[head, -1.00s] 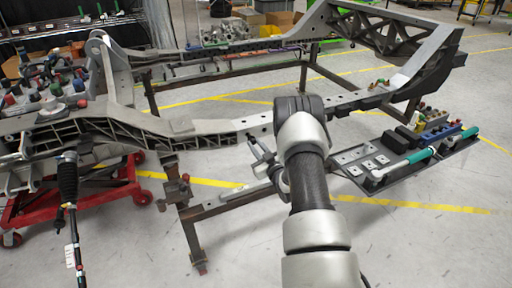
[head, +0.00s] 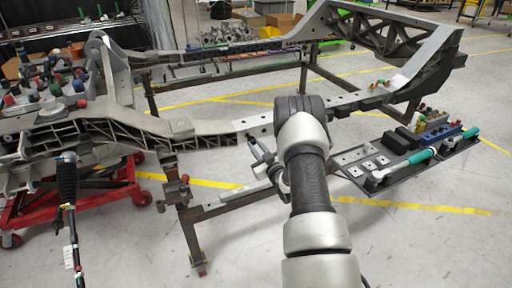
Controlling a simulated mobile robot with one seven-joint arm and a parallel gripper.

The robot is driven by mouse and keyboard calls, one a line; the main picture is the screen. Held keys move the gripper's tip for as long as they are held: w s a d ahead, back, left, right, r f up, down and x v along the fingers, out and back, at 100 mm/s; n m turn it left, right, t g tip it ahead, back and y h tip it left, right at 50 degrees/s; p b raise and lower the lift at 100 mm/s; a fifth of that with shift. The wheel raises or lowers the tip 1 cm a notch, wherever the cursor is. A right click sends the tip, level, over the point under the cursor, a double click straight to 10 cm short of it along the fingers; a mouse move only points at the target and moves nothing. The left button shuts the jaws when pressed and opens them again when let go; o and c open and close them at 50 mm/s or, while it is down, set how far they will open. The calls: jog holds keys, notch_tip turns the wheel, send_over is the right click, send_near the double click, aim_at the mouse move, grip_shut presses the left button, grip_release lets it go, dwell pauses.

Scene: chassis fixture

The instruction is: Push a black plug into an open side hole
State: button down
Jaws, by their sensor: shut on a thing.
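The grey chassis rail (head: 207,137) runs across the middle of the head view, with small dark holes along its side. My arm comes up from the bottom and hides part of the rail. My gripper (head: 254,142) points up and left at the near side face of the rail, close to it. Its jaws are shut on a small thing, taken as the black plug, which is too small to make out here. I cannot tell whether the plug touches a hole, and the hole in front of the gripper cannot be made out.
A dark tray (head: 347,171) with metal plates, teal-handled tools (head: 417,156) and a blue holder (head: 437,134) sits right of my arm. A red cart (head: 110,195) and a hanging black strut (head: 68,183) are at the left. Open floor lies in front.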

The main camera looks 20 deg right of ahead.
aim_at(254, 144)
jog(key=shift+w, duration=0.15)
jog(key=shift+w+b, duration=0.45)
jog(key=shift+w, duration=0.3)
jog(key=shift+w+a, duration=0.1)
jog(key=shift+w, duration=0.5)
jog(key=c, duration=1.6)
grip_release()
jog(key=shift+o, duration=0.2)
jog(key=s+p, duration=0.2)
jog(key=s, duration=0.7)
jog(key=shift+d, duration=0.2)
